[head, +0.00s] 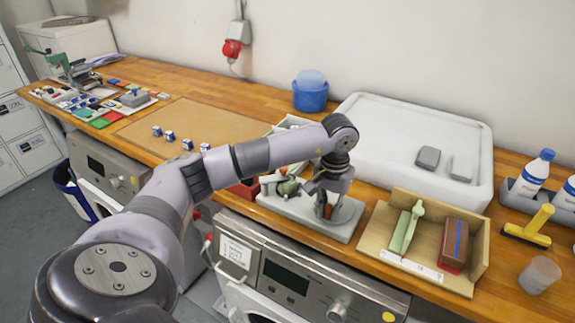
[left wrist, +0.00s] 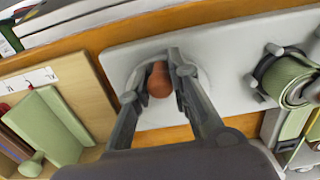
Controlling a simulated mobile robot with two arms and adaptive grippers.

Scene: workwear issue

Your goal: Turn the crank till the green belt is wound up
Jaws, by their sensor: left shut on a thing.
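My left gripper (head: 328,207) reaches down over the grey base plate (head: 286,207) of the winder on the bench. In the left wrist view its fingers (left wrist: 160,75) are shut on the upright brown crank knob (left wrist: 160,80), which stands above a pale round disc on the plate (left wrist: 222,60). The green belt (head: 287,187) is at the plate's left end. My right gripper is not in view.
A wooden tray (head: 383,247) with a green folded piece and a red-brown block stands close right. A large white tray (head: 386,120) lies behind. A brown mat (head: 185,125) lies left.

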